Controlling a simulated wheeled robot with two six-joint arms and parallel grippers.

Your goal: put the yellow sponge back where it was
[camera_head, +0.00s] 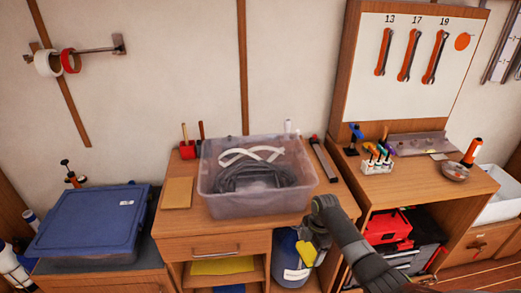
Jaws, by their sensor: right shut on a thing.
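My right gripper (309,243) reaches in from the lower right, in front of the right front corner of the middle desk. It is shut on the yellow sponge (304,255), a small bright yellow block at its jaws. The sponge is in the air in front of the desk, over the view of a blue drum (290,262). Part of the sponge is hidden by the gripper. My left gripper is not in view.
A clear bin (247,206) with coiled lines fills much of the desk top (341,193). A tan flat piece (178,192) lies left of it. A flat yellow thing (222,265) lies on the shelf below. A blue-lidded box (88,222) stands left, a tool rack (377,167) right.

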